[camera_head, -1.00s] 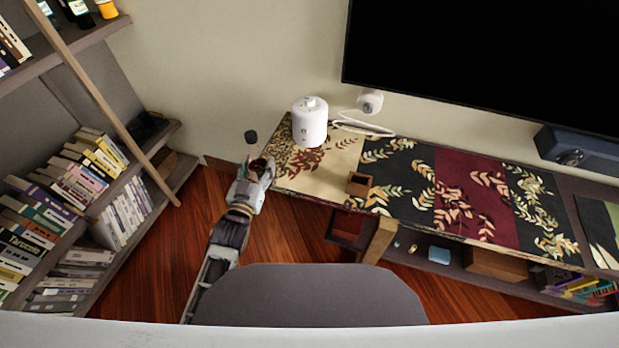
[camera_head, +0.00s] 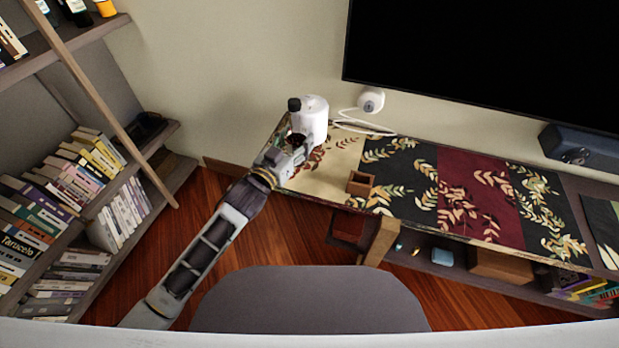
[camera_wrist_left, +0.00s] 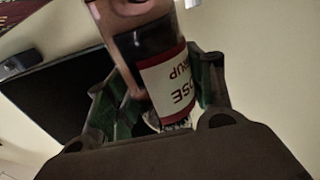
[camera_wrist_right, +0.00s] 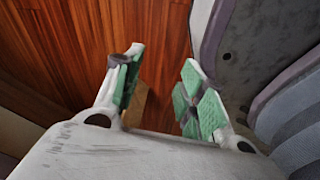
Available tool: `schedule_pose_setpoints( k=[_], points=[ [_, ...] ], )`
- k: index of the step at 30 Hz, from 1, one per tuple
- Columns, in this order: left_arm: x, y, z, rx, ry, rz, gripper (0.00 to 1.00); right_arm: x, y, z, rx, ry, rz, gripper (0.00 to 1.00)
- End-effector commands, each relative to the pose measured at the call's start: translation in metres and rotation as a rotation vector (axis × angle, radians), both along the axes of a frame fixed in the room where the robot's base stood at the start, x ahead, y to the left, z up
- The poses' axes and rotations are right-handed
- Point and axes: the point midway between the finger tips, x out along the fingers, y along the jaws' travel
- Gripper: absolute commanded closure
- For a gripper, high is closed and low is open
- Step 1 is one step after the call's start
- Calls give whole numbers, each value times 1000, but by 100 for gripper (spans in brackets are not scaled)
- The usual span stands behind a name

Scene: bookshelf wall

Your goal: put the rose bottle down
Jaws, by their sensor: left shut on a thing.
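My left gripper (camera_head: 296,147) is shut on the rose bottle (camera_head: 295,105), whose dark cap shows in the head view. In the left wrist view the bottle (camera_wrist_left: 168,75) is dark with a white and red label and sits between the fingers. The gripper and bottle are over the left end of the patterned table (camera_head: 330,175), in front of the white cylinder (camera_head: 314,120). I cannot tell whether the bottle touches the table. My right gripper (camera_wrist_right: 157,92) is open and empty in the right wrist view, above a wooden floor.
A small wooden box (camera_head: 361,183) stands on the table right of the gripper. A white camera-like device (camera_head: 370,100) with a cable is behind it. A large dark screen (camera_head: 480,60) hangs above. A bookshelf (camera_head: 120,160) stands left.

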Motion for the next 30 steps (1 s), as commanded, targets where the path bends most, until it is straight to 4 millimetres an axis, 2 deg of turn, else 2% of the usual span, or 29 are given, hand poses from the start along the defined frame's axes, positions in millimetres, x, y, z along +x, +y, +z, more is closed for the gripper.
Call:
schedule_pose_setpoints(
  k=[14,30],
  points=[
    [6,-35,10,2,-5,-127,91,18,12,5,11,-6,-1,60],
    [12,-66,8,4,-6,-257,91,39,26,16,24,-12,-3,60]
  ],
)
